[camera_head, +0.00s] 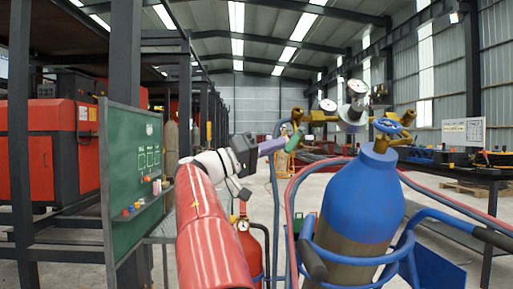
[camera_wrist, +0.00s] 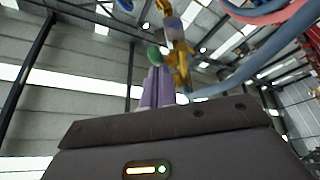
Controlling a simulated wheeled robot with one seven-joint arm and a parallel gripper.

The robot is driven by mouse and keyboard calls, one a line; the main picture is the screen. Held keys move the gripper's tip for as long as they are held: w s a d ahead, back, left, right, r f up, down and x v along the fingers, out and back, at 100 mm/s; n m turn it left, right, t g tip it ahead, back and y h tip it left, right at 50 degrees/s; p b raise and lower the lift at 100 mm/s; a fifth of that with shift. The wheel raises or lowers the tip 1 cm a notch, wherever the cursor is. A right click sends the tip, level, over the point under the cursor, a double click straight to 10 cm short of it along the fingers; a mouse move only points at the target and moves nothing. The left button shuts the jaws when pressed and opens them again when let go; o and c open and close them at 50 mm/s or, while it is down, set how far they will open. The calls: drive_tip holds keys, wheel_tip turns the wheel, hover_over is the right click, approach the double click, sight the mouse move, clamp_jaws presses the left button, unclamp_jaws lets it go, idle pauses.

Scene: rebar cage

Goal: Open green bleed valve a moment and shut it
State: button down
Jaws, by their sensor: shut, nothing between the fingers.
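The green bleed valve (camera_head: 293,141) shows as a small green handle below the left brass fitting of the regulator. In the wrist view its rounded green end (camera_wrist: 153,52) sits just past my fingertips, beside a brass body (camera_wrist: 179,60). My gripper (camera_head: 281,144) reaches in from the left, with its purple fingers closed together and empty. The fingers also show shut in the wrist view (camera_wrist: 157,72). The tips are at or very close to the green handle; I cannot tell whether they touch. The handle's far side is hidden.
A blue gas cylinder (camera_head: 353,205) with a blue handwheel (camera_head: 387,126) stands at right. Hoses and cart rails surround the cylinder. A green board (camera_head: 135,175) stands left, a red extinguisher (camera_head: 249,243) low in the middle.

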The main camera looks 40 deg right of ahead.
drive_tip(key=shift+s+d+f, duration=0.15)
drive_tip(key=shift+s+d, duration=0.2)
drive_tip(key=s+t+b, duration=0.1)
drive_tip(key=b, duration=0.3)
drive_tip(key=s+d+f+n+t+h+b, duration=0.1)
drive_tip(key=b, duration=0.3)
drive_tip(key=shift+s+d+f+n, duration=0.15)
drive_tip(key=shift+s+f+n, duration=0.05)
drive_tip(key=shift+f+n, duration=0.1)
